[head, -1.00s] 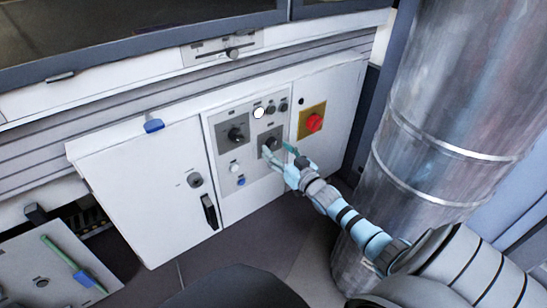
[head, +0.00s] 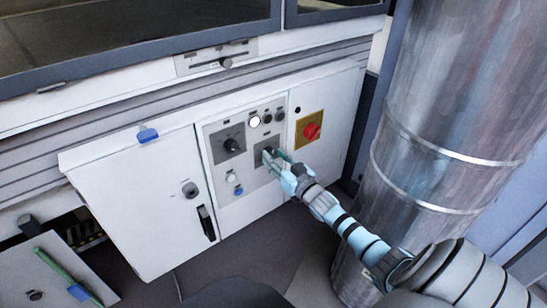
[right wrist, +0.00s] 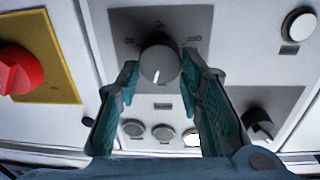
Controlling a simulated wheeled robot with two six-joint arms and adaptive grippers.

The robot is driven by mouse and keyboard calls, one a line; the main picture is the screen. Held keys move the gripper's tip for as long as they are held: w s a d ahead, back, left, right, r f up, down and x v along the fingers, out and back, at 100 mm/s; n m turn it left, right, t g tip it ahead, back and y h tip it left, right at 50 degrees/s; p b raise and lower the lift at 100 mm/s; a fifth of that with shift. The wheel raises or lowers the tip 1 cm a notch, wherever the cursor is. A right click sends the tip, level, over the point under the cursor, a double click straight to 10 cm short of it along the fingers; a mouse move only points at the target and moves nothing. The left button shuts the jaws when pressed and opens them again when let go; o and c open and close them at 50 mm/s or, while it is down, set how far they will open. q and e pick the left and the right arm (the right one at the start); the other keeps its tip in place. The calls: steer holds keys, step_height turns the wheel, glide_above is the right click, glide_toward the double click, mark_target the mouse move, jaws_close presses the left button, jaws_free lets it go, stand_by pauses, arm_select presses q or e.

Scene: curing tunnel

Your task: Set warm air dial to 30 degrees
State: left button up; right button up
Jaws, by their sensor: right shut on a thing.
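A round grey dial (right wrist: 160,64) with a short white mark sits on a dark grey plate in the white control panel. The mark points towards the bottom of the right wrist view. The scale print around it is too small to read. My right gripper (head: 275,158) is at this dial, with its two teal fingers (right wrist: 160,72) shut on opposite sides of it. In the head view the fingers partly hide the dial. A second black dial (head: 232,146) is on a plate to the left; it also shows in the right wrist view (right wrist: 258,122). My left gripper is not in view.
A red knob on a yellow plate (head: 311,131) is close on the right. Small round buttons (head: 267,118) sit above the dial. A blue button (head: 239,191) is lower left. A large metal duct (head: 440,110) stands close to my right arm.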

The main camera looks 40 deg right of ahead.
steer(key=shift+n, duration=0.3)
steer(key=shift+n+p, duration=0.8)
steer(key=shift+n, duration=0.1)
steer(key=shift+a, duration=0.1)
steer(key=o, duration=1.1)
steer(key=shift+w+a, duration=0.1)
steer(key=shift+o, duration=0.4)
steer(key=shift+w, duration=0.1)
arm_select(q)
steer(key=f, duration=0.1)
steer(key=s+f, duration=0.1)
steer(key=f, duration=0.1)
arm_select(e)
steer(key=s+a, duration=0.1)
steer(key=s, duration=1.1)
steer(key=shift+a+r+n, duration=0.25)
steer(key=shift+a+n, duration=0.05)
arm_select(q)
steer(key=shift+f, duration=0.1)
